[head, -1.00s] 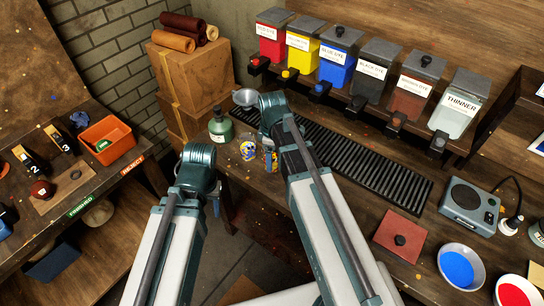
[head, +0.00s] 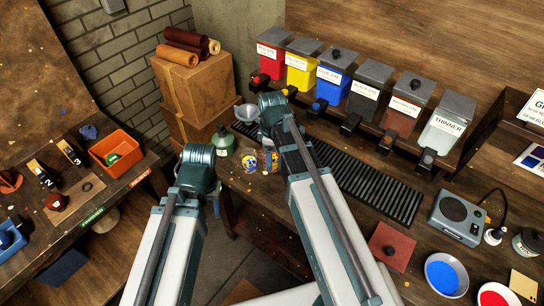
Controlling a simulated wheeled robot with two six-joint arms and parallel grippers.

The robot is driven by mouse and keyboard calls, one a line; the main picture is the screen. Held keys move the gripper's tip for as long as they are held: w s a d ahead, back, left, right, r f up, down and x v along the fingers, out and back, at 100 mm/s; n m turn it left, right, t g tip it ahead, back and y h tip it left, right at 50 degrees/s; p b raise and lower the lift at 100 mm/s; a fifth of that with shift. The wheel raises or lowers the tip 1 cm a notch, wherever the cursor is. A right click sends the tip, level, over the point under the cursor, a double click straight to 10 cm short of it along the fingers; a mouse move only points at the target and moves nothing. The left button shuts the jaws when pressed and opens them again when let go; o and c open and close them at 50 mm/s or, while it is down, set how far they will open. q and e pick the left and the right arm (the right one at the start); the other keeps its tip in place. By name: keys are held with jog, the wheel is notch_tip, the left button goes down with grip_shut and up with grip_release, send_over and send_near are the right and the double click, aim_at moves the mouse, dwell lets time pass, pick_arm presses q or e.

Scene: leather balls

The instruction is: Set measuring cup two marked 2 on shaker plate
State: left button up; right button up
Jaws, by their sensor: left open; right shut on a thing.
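My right gripper (head: 268,165) hangs below its wrist, largely hidden by my arm. It is shut on a small cup with blue and orange colouring (head: 271,160), which I take for measuring cup two; its mark cannot be read. A similar blue-and-yellow patterned cup (head: 250,162) stands just to its left. The shaker plate seems to be the round dark disc (head: 464,207) on the grey machine at the right end of the bench, well away from the held cup; nothing stands on it. My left gripper (head: 215,207) is open and empty, partly hidden by its wrist.
A green bottle (head: 223,140) and a grey cup (head: 247,113) stand close by the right gripper. A black ribbed rack (head: 370,185) runs along the bench below several dye bins (head: 335,78). A red square (head: 391,246) and a blue dye bowl (head: 446,274) lie before the machine.

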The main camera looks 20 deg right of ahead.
jog(key=shift+r, duration=0.2)
jog(key=shift+f+b, duration=0.8)
jog(key=shift+f, duration=0.1)
jog(key=shift+r, duration=0.15)
jog(key=shift+r, duration=0.1)
